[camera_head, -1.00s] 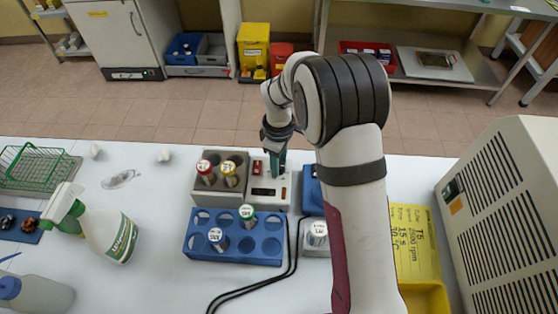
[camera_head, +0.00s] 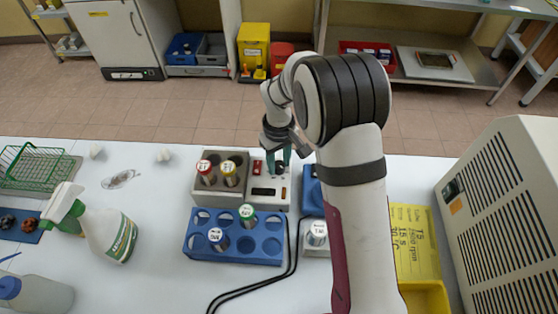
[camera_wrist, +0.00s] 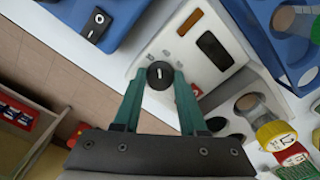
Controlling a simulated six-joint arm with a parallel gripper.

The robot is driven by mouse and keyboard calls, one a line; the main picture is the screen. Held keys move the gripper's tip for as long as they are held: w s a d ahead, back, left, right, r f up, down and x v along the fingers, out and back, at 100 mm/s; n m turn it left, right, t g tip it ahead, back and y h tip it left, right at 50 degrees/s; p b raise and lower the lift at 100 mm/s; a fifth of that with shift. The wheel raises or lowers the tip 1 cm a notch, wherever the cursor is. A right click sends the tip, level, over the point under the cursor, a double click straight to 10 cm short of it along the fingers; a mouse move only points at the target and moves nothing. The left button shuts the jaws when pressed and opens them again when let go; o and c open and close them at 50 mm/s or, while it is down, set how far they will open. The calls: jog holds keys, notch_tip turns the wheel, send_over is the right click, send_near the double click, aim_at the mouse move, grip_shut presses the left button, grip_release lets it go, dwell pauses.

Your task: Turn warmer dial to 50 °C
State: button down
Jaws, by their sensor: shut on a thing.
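The warmer is a pale block; its control panel (camera_head: 268,200) is right of its grey tube block (camera_head: 205,190). The panel also shows in the wrist view (camera_wrist: 185,60). The black round dial (camera_wrist: 160,75) with a white mark sits at the panel's edge, between my fingertips. My gripper (camera_wrist: 160,82) is shut on it, one green finger each side. No temperature marks are readable.
Red- and yellow-capped tubes (camera_head: 230,172) stand in the grey block. A blue rack (camera_head: 190,243) with green- and white-capped tubes is in front. A blue device (camera_head: 311,190) is close on the right. Black cables (camera_head: 290,262) run nearby. A spray bottle (camera_head: 108,232) stands left.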

aim_at(279, 165)
jog(key=m, duration=1.3)
jog(key=shift+m, duration=0.4)
dwell(0.4)
jog(key=shift+c, duration=2.3)
grip_release()
notch_tip(279, 165, up, 16)
